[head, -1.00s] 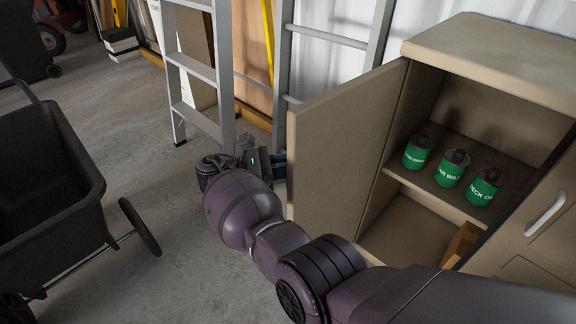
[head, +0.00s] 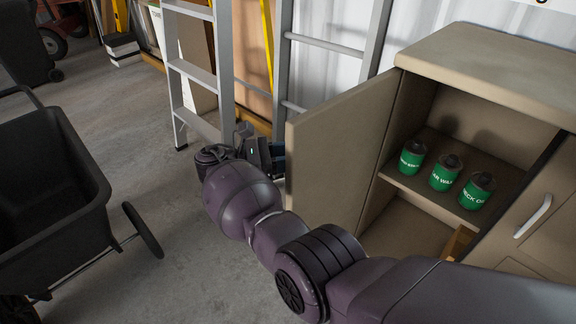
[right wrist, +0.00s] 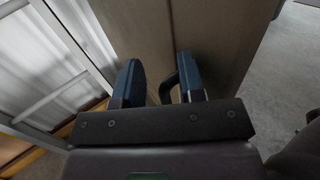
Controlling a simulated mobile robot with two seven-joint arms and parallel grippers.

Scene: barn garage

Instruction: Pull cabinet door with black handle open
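The tan cabinet door (head: 335,150) stands swung wide open to the left of the cabinet, showing the shelves inside. My right gripper (head: 270,155) is at the door's outer face, near its free edge, partly hidden behind the door and my arm. In the right wrist view, the two blue fingers of my right gripper (right wrist: 160,80) are apart, with a black handle (right wrist: 168,88) on the door between them. The handle is close to the right finger, with a gap to the left one. My left gripper is in no view.
Several green cans, one a green can (head: 445,173), stand on the cabinet shelf. A second door with a pale handle (head: 533,216) is at right. A grey ladder (head: 200,75) stands behind the door. A black cart (head: 50,200) is at left, with clear floor (head: 150,125) between.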

